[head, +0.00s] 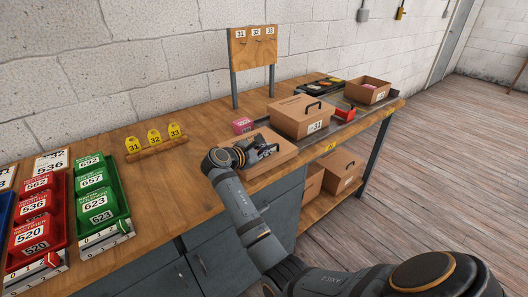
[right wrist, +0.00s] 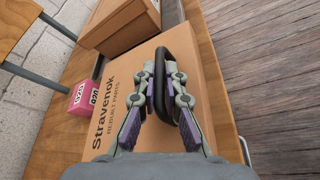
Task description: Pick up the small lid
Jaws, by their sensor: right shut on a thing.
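The small lid (head: 284,157) is a flat tan cardboard piece at the bench's front edge in the head view. In the right wrist view the lid (right wrist: 205,60) carries dark "Stravenok" lettering and a black loop handle (right wrist: 188,125). My right gripper (head: 266,149) is over the lid. In the right wrist view its fingers (right wrist: 166,75) are shut on the handle, which runs between them. The fingers hide part of the handle. I cannot tell whether the lid rests on the bench or is slightly raised. My left gripper is not in view.
A closed cardboard box (head: 295,122) with its own handle stands just behind the lid. A pink box (head: 242,126) is close by at the back left. An open carton (head: 369,91) stands farther right. Green bins (head: 97,205) and yellow tags (head: 154,138) are at left.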

